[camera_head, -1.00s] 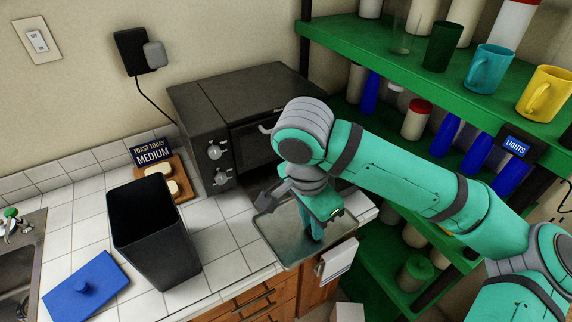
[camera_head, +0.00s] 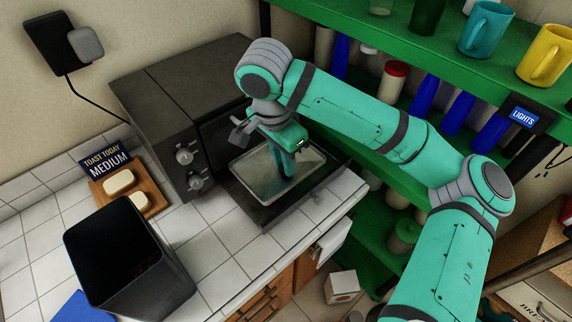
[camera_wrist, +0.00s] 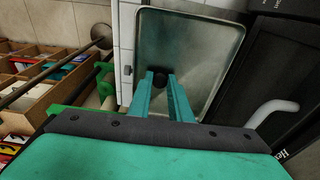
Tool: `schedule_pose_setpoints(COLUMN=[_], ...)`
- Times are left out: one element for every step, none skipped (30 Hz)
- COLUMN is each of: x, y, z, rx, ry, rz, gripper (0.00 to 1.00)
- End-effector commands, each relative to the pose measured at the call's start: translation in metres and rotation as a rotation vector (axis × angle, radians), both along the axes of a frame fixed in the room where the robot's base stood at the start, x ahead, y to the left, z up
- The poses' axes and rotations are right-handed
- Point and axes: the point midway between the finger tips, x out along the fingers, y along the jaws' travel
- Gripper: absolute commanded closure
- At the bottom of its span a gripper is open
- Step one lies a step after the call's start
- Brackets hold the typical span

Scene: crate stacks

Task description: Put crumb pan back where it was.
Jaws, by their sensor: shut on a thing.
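The crumb pan (camera_head: 250,178) is a shallow grey metal tray with a raised rim. It is in front of the black toaster oven (camera_head: 168,75), over a dark flat panel (camera_head: 241,200) that looks like its lowered door. Whether pan and panel touch is unclear. My gripper (camera_head: 288,173) points down at the pan, its fingers shut on it. In the wrist view the pan (camera_wrist: 200,35) fills the upper middle, and a small black knob-like part (camera_wrist: 160,78) shows between my fingertips (camera_wrist: 161,84). The oven's inside is mostly hidden by my arm.
A black bin (camera_head: 125,260) stands on the white tiled counter (camera_head: 215,215), left of the pan. A wooden board (camera_head: 135,195) with bread-like pieces lies behind it. Green shelves (camera_head: 350,30) with mugs and bottles stand close on the right.

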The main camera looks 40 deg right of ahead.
Motion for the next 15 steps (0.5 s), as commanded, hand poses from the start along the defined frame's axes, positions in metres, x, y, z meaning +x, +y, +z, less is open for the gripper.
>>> schedule_pose_setpoints(x=[0.008, 0.013, 0.017, 0.019, 0.022, 0.026, 0.029, 0.031, 0.034, 0.036, 0.038, 0.04, 0.041, 0.041, 0.042], y=[-0.007, -0.012, -0.017, -0.019, -0.022, -0.026, -0.029, -0.031, -0.034, -0.035, -0.037, -0.038, -0.039, -0.04, -0.041], z=[-0.005, -0.008, -0.015, -0.02, -0.025, -0.032, -0.036, -0.04, -0.045, -0.048, -0.05, -0.053, -0.054, -0.056, -0.057], rx=[0.003, 0.004, 0.002, 0.001, 0.001, -0.001, 0.0, -0.001, 0.0, -0.001, -0.001, -0.001, -0.001, -0.001, -0.001], ry=[0.001, 0.001, 0.002, 0.003, 0.002, 0.002, 0.001, 0.003, 0.001, 0.001, 0.001, 0.0, -0.001, -0.001, 0.0], rz=[-0.004, -0.003, -0.004, -0.003, -0.002, -0.003, -0.002, -0.001, -0.002, -0.002, -0.001, 0.0, 0.0, 0.0, 0.0], gripper=[1.0, 1.0, 1.0, 1.0, 1.0, 1.0, 1.0, 1.0, 1.0, 1.0, 1.0, 1.0, 1.0, 1.0, 1.0])
